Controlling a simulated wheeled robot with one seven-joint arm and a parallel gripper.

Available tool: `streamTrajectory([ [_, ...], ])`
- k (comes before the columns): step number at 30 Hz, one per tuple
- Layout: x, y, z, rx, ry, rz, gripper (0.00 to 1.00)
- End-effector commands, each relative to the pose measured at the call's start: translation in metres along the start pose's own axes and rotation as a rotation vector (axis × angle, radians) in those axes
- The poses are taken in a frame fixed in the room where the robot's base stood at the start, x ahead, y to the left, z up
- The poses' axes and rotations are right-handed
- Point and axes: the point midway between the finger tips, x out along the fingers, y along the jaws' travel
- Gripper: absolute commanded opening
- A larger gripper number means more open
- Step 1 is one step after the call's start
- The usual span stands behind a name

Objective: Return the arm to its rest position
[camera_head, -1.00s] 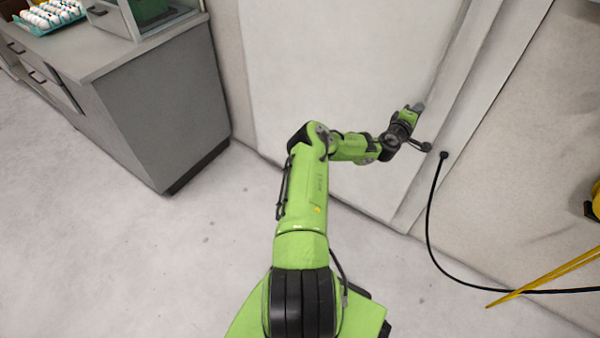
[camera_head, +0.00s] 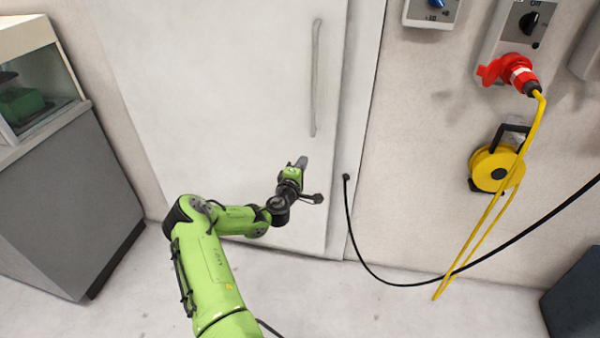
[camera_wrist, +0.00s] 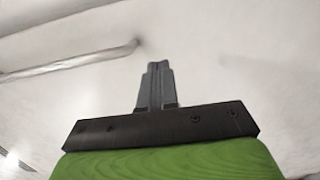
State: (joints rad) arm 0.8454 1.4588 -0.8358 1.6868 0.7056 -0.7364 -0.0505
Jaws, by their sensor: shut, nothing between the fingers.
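My green arm (camera_head: 210,270) reaches up from the bottom of the head view and bends to the right at its elbow. My gripper (camera_head: 301,162) is at its end, in front of the white door. In the wrist view my gripper (camera_wrist: 155,66) shows its two grey fingers together with nothing between them. The pale door surface fills most of the view beyond them. I cannot tell the exact gap between the fingertips and the door.
The white door (camera_head: 220,90) has a long vertical handle (camera_head: 315,80) above my gripper. A grey cabinet (camera_head: 70,200) stands at left. At right are a yellow cable reel (camera_head: 492,170), a red plug (camera_head: 515,72) and a black cable (camera_head: 400,283). Bare floor (camera_head: 330,305) shows in front.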

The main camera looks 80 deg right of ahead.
Motion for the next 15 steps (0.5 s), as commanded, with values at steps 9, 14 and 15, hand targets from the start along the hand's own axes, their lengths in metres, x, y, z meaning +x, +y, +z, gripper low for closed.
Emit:
streamTrajectory([
  [9,-0.037,-0.002,0.003,-0.001,0.002,-0.004,0.0],
  [14,-0.037,-0.002,0.003,-0.001,0.002,-0.003,0.0],
  [15,-0.036,-0.002,0.003,-0.001,0.002,-0.003,0.0],
])
